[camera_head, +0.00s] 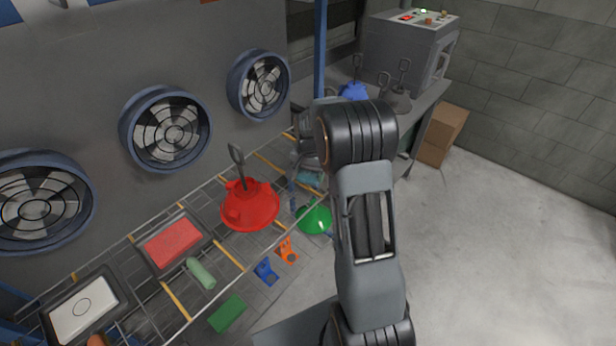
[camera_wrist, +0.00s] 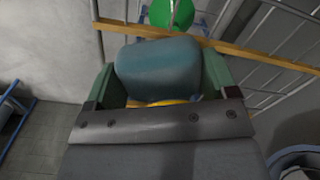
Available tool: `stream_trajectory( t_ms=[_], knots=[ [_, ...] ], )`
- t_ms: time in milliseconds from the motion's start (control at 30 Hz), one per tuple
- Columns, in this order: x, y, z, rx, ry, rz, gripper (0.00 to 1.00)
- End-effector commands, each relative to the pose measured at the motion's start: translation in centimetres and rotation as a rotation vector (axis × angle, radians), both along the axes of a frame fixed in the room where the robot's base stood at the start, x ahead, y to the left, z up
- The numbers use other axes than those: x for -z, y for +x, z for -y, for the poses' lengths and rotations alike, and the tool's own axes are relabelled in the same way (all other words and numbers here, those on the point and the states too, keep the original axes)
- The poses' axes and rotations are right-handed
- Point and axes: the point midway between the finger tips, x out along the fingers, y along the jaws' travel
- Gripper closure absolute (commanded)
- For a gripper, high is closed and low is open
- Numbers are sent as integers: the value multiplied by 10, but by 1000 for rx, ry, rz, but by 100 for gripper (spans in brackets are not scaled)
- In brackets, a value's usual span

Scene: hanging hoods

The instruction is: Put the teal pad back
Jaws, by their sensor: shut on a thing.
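The teal pad (camera_wrist: 158,68) is a rounded block between the two fingers of my gripper (camera_wrist: 160,75) in the wrist view. My gripper is shut on it. In the head view the teal pad (camera_head: 311,178) shows as a small patch beside my arm, near the right end of the wire rack. My gripper (camera_head: 306,157) is partly hidden behind my arm there.
A red hood (camera_head: 250,207) with a hook stands on the wire rack (camera_head: 222,262). A green hood (camera_head: 314,219) is near the pad. Blue (camera_head: 266,271) and orange (camera_head: 287,250) small parts and a green block (camera_head: 227,313) lie nearby. Fans line the wall.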

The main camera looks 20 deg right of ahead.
Motion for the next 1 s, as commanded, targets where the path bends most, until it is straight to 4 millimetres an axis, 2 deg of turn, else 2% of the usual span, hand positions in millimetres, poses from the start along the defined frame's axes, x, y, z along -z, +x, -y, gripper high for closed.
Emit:
stream_trajectory(
  t_ms=[200, 400, 433, 633, 867, 1000],
  knots=[
    [19, 0, -1, 0, 1, -1, 40],
    [21, 0, -1, 0, 0, 0, 40],
    [21, -1, -1, 0, 1, -1, 20],
    [21, -1, -1, 0, 1, -1, 1],
    [20, 0, -1, 0, 0, 0, 0],
    [10, 0, -1, 0, -1, 4, 0]
  ],
)
